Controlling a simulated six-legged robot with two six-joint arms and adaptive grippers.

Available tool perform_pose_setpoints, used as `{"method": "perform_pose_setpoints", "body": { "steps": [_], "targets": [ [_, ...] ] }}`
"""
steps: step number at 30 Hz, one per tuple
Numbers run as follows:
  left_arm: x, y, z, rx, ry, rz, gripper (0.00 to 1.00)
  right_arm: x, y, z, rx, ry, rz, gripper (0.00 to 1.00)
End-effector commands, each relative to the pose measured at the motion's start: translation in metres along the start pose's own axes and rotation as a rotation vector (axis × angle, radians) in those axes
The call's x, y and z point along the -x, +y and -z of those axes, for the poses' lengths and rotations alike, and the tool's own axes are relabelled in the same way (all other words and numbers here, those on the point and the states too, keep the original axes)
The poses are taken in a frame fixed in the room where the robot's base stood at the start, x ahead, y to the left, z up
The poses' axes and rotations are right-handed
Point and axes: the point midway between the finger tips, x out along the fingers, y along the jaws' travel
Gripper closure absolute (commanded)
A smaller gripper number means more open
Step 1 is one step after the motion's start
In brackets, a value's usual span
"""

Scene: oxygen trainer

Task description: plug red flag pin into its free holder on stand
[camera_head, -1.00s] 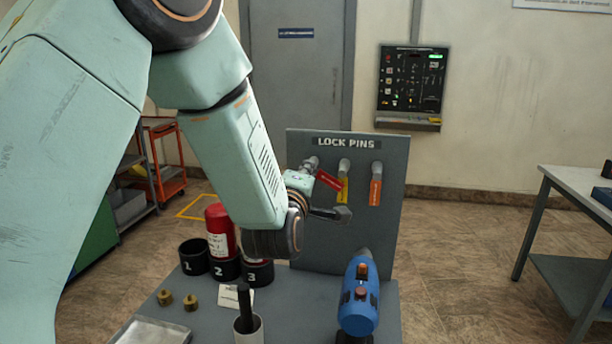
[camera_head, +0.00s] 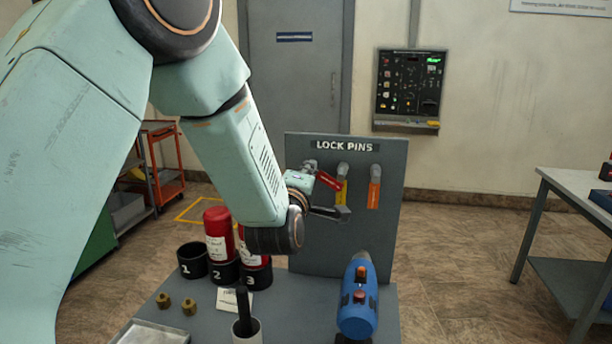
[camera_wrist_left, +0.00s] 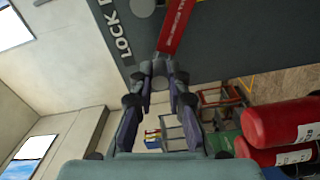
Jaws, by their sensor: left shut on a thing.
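The red flag pin shows mostly as its red flag (camera_head: 328,181), which hangs tilted at the left of the stand, a grey upright board (camera_head: 300,255) labelled LOCK PINS. The flag also shows in the left wrist view (camera_wrist_left: 176,25). My left gripper (camera_wrist_left: 160,78) is shut on the pin, close in front of the board; the wrist covers part of it in the head view. The left holder (camera_head: 311,164) is at or just behind the pin's end. I cannot tell whether the pin is in it. My right gripper is not in view.
The yellow flag pin (camera_head: 342,188) and orange flag pin (camera_head: 374,190) hang in the holders to the right. A blue tool (camera_head: 357,300) stands in front of the board. Red cylinders (camera_head: 217,235) stand in numbered cups at the left. A dark-handled item stands in a white cup (camera_head: 247,332).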

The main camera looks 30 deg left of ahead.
Motion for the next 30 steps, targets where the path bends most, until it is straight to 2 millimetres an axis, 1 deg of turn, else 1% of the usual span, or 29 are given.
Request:
{"method": "perform_pose_setpoints", "body": {
  "steps": [5,6,15,25,28,30],
  "targets": [
    [-0.004,0.002,0.001,0.001,0.002,-0.006,1.00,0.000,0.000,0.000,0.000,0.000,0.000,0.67],
    [-0.004,0.002,0.001,0.001,0.002,-0.006,0.83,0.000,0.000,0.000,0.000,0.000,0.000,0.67],
    [-0.003,0.002,0.001,0.001,0.002,-0.004,0.58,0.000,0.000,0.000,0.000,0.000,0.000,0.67],
    [-0.001,0.001,0.000,0.000,0.001,-0.003,0.58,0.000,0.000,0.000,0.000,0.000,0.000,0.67],
    [0.008,0.001,0.000,-0.001,0.001,-0.003,0.58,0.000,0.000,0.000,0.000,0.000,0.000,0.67],
    [0.018,0.001,0.000,-0.001,0.001,-0.001,0.58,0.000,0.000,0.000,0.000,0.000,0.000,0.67]
  ]
}}
